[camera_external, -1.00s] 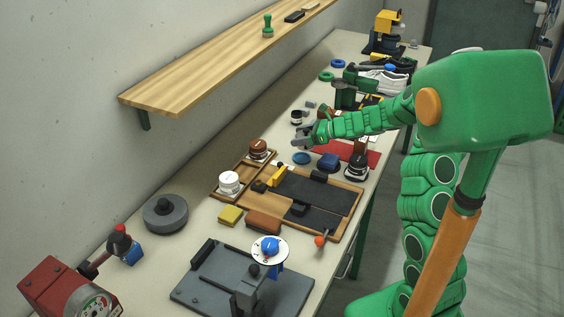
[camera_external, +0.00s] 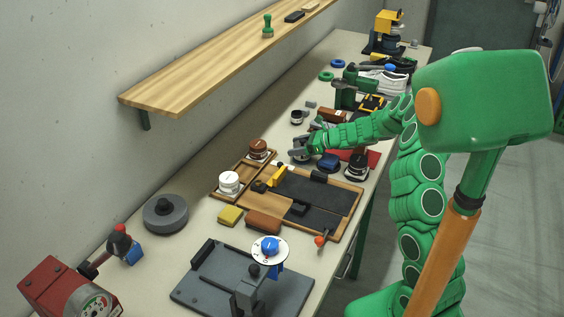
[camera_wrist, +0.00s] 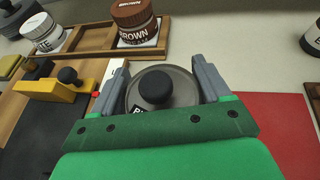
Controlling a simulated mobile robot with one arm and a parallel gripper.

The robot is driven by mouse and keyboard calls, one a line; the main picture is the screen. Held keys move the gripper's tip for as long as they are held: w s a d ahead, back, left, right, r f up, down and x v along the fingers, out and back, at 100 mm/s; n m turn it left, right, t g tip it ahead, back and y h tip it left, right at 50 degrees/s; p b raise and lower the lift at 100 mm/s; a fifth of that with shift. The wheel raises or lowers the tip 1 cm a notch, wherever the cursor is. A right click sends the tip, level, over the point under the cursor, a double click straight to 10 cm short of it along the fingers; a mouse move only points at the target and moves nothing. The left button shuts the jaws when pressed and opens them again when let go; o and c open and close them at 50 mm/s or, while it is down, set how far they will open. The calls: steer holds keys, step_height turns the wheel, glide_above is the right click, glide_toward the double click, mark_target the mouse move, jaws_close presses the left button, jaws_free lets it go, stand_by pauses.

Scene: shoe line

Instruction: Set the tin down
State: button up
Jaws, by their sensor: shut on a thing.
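The tin (camera_wrist: 177,90) is a low grey round can with a black knob on top and a label only partly visible. My gripper (camera_wrist: 163,82) is shut on it, one grey finger on each side, in the wrist view. In the external view my gripper (camera_external: 301,150) is low over the bench, just beyond the far edge of the wooden tray (camera_external: 343,219). The tin is small and mostly covered by the fingers there. I cannot tell whether its base touches the bench.
A brown-lidded jar (camera_wrist: 133,24) and a white jar (camera_wrist: 45,33) stand in the tray's compartments, near a yellow-handled tool (camera_wrist: 45,88). A red mat (camera_wrist: 280,120) lies to the right.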

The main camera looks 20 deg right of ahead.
steer(key=shift+f, duration=0.2)
stand_by(0.3)
steer(key=o, duration=1.7)
steer(key=shift+r, duration=0.25)
steer(key=shift+s+d+r, duration=0.15)
steer(key=shift+d, duration=0.1)
steer(key=v, duration=1.1)
steer(key=shift+s+d, duration=0.1)
steer(key=shift+s, duration=0.05)
